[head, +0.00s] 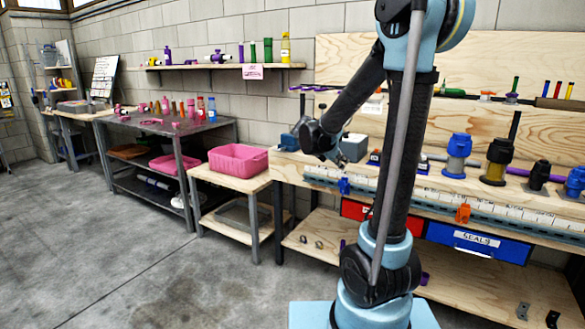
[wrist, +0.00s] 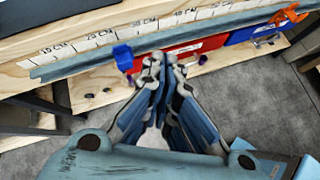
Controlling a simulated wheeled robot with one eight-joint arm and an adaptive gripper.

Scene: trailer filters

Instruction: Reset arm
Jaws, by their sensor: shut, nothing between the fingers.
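My arm rises from its light blue base in the head view and bends over at the top, with its wrist hanging down toward the wooden workbench (head: 263,172). My gripper (wrist: 164,60) shows in the wrist view with its fingers together and nothing between them. It hangs in front of the bench's ruler edge (wrist: 100,37), near a small blue clip (wrist: 123,57). The clip also shows in the head view (head: 344,186). In the head view the fingertips are hard to make out.
Below the bench edge are a red bin (wrist: 190,50) and a blue "SEALS" bin (head: 478,243). An orange clip (head: 463,213) is on the rail. Blue (head: 458,155) and black-topped (head: 497,160) filters stand at right. A pink tub (head: 238,160) is left. The left floor is clear.

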